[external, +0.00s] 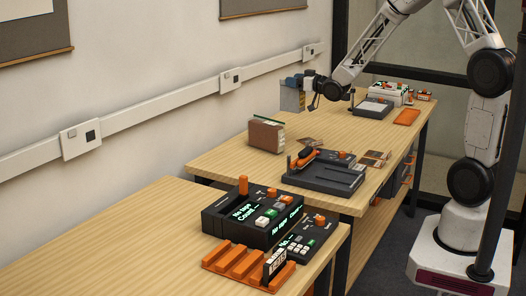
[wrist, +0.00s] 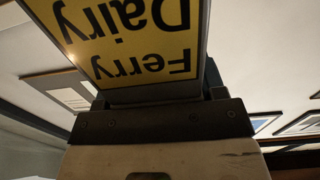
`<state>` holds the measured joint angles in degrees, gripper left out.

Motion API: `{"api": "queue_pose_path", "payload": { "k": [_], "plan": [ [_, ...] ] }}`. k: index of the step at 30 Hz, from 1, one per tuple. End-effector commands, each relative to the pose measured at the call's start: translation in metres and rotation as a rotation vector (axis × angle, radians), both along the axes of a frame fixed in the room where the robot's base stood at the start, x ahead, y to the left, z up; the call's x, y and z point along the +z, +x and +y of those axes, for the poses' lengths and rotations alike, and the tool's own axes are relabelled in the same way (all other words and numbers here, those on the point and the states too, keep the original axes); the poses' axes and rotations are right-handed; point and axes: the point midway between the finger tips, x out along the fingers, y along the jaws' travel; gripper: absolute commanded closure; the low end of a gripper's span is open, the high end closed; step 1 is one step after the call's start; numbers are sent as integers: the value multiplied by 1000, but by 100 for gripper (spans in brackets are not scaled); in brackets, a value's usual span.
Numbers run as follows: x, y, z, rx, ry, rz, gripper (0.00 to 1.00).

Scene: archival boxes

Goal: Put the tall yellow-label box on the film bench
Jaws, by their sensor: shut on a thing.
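My gripper (external: 307,84) is shut on a box (external: 291,97) and holds it above the back part of the farther wooden bench (external: 225,160), near the wall. In the wrist view the held box (wrist: 130,40) fills the top and shows a yellow label reading "Ferry Dairy", upside down. The dark gripper part (wrist: 165,123) lies right below the label. In the external view the box looks grey and small, and its label is not visible. I cannot tell from the pictures which bench is the film bench.
A brown box (external: 266,135) stands on the farther bench. A dark device with an orange part (external: 325,172) sits at that bench's near end. The nearer bench (external: 110,235) carries a black display unit (external: 252,214) and an orange rack (external: 245,266); its left part is clear.

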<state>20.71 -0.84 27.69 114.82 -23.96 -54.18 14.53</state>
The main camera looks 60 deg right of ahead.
Motion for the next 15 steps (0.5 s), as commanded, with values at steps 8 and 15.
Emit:
{"api": "queue_pose_path", "payload": {
  "k": [8, 15],
  "plan": [
    [1, 30, 69, 87, -2, -1, 89],
    [1, 50, 130, 159, -2, -1, 89]
  ]
}}
